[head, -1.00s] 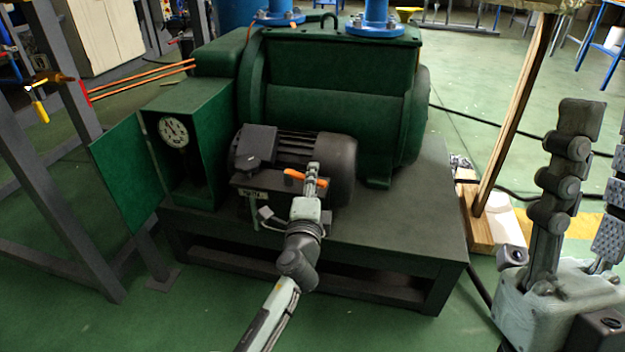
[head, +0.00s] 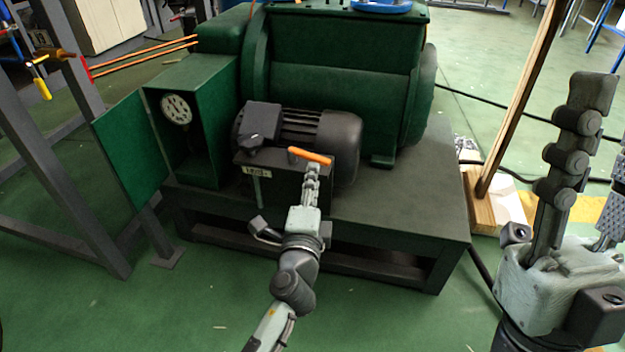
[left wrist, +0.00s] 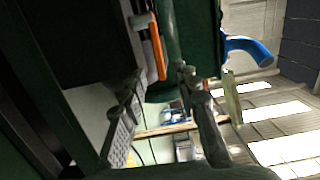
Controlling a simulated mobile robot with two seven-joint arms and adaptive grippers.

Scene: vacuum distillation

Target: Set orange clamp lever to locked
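The orange clamp lever (head: 309,156) sticks out at the front of the dark motor unit, slanting slightly down to the right. It also shows in the left wrist view (left wrist: 157,48) as an orange bar on a grey pivot. My left gripper (head: 312,168) is just below and in front of the lever. In the left wrist view its two fingers (left wrist: 163,74) stand apart, with the lever's lower end close to the gap between their tips. I cannot tell whether they touch it. My right gripper (head: 603,150) is open and empty at the right edge, partly cut off.
The dark motor (head: 325,130) and green pump housing (head: 335,90) stand on a low green base (head: 405,215). A gauge box (head: 205,85) with an open door (head: 130,155) is to the left. A wooden post (head: 515,105) stands right of the base.

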